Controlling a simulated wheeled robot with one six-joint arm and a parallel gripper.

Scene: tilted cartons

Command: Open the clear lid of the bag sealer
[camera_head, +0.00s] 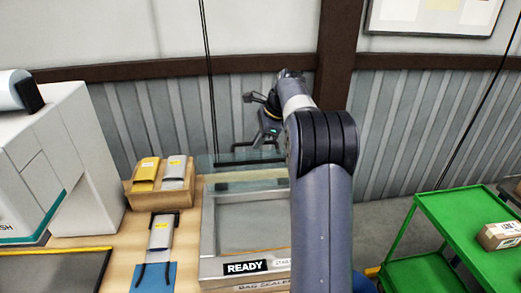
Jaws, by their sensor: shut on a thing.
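The bag sealer (208,240) is a grey metal box on the wooden bench, with a "READY" sign on its front. Its clear lid (215,162) shows as a pale greenish see-through panel at the back, raised off the chamber, which lies uncovered. A dark bar handle (250,162) shows near the lid. My arm reaches over the sealer's right side. My gripper (262,142) is at the lid's upper edge, shut on the lid's handle; the exact contact is small and partly hidden.
A wooden box with yellow and grey packs (160,180) stands left of the sealer. A grey pouch on a dark stand (160,235) lies in front of it. A white machine (60,165) fills the left. A green cart (460,235) with a carton (500,236) stands right.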

